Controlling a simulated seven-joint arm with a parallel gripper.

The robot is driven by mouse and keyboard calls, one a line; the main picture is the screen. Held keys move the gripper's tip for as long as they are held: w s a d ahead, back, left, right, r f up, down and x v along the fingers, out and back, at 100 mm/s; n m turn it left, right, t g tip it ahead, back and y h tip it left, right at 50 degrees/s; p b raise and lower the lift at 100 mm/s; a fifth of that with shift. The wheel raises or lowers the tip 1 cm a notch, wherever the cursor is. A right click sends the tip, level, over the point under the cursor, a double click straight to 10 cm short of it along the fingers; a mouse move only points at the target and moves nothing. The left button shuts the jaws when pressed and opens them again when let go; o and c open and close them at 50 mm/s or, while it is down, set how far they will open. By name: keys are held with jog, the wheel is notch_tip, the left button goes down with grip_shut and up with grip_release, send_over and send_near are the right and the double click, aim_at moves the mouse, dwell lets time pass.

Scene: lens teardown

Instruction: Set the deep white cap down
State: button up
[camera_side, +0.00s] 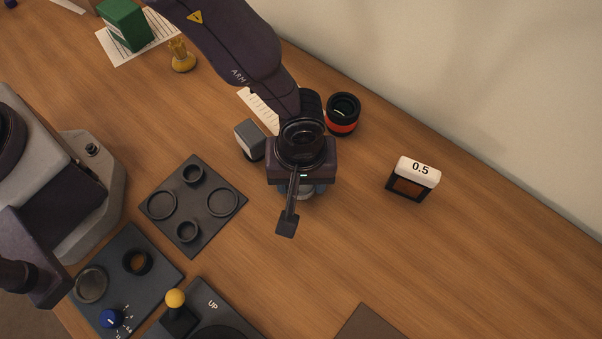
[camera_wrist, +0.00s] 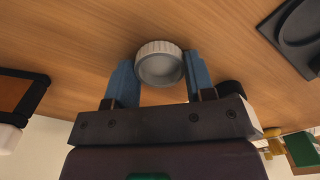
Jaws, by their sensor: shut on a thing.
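The deep white cap (camera_wrist: 160,67) is a round, hollow cup with a ribbed outer wall. In the wrist view its hollow side faces the camera. My gripper (camera_wrist: 160,62) is shut on it, with one blue finger on each side. The gripper body hides the rest. I cannot tell whether the cap touches the table.
A dark plate with several rings (camera_side: 211,205) lies left of the gripper. A grey box (camera_side: 249,139) and an orange-banded lens (camera_side: 342,114) stand close behind. A block marked 0.5 (camera_side: 414,177) stands to the right. A control panel (camera_side: 153,290) is at front left.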

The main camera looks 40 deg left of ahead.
jog(key=shift+f, duration=0.1)
jog(key=o, duration=0.9)
notch_tip(320, 180, up, 12)
jog(key=shift+r, duration=0.15)
